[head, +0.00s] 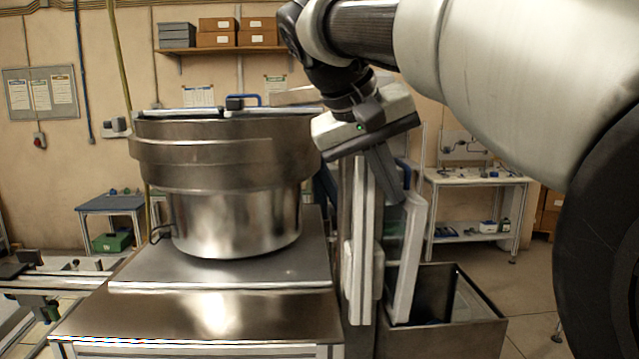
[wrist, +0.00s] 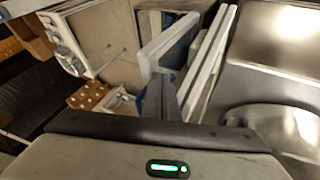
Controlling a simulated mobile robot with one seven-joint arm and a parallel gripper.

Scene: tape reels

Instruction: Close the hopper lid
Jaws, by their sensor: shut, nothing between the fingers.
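My gripper (head: 388,188) points down to the right of the round metal bowl, its dark fingers together and empty. In the wrist view its fingers (wrist: 163,98) show at the lower middle. Just beyond the fingertips stands a pale tilted panel (head: 406,255), close to them; I cannot tell if they touch. The wrist view shows a pale panel with a blue-grey face (wrist: 172,42). It may be the hopper lid, standing open, but its hinge is not clear. An open-topped metal box (head: 455,335) lies below it; I cannot tell whether it is the hopper.
The large metal bowl (head: 235,215) stands on a metal plate (head: 160,277) left of my gripper. Upright pale rails (head: 360,235) stand between the bowl and the tilted panel. A white workbench (head: 475,178) is behind at right. Open floor shows at the far right.

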